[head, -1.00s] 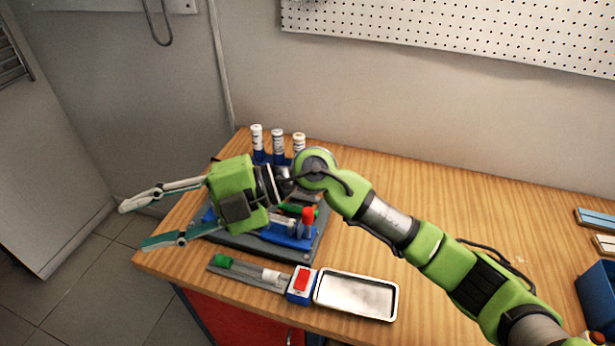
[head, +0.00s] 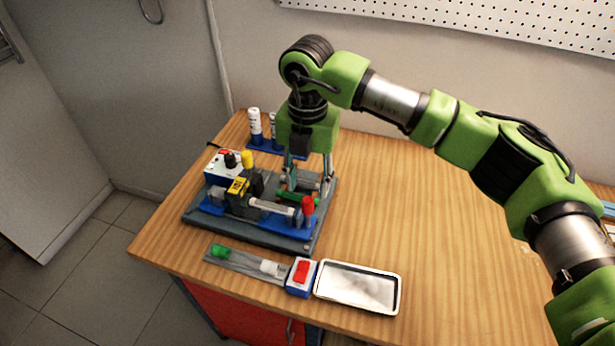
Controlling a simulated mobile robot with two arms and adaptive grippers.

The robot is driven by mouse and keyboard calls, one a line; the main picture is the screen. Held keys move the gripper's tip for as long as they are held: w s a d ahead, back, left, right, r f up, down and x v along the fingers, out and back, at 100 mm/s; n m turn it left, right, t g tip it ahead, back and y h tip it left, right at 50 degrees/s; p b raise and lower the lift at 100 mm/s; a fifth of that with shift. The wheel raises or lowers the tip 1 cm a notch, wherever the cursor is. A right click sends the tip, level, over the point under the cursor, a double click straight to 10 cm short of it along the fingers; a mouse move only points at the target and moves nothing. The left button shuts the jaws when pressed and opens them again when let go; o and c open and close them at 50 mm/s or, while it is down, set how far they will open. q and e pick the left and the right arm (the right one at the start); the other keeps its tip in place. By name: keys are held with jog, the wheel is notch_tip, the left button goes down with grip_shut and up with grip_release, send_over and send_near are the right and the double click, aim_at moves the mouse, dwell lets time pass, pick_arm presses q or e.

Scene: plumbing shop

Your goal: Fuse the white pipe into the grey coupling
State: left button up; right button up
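My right gripper (head: 307,182) points down over the right rear part of a dark fixture plate (head: 262,236), its two fingers apart. A green part (head: 289,196) lies below and between the fingers; contact cannot be told. A whitish pipe (head: 271,207) lies level in the fixture, in front of the gripper, between a dark block with a yellow label (head: 238,188) and a blue holder with a red knob (head: 308,206). I cannot clearly make out the grey coupling; it may be among the small grey parts at the fixture. My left gripper is out of view.
White bottles (head: 255,125) stand behind. In front are a grey strip (head: 245,263) with green and white pieces, a red-switch box (head: 301,277) and an empty metal tray (head: 357,308).

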aim_at(307, 200)
notch_tip(307, 200, down, 8)
jog(key=b, duration=0.3)
jog(key=shift+r, duration=0.2)
jog(key=shift+a, duration=0.1)
jog(key=c, duration=0.9)
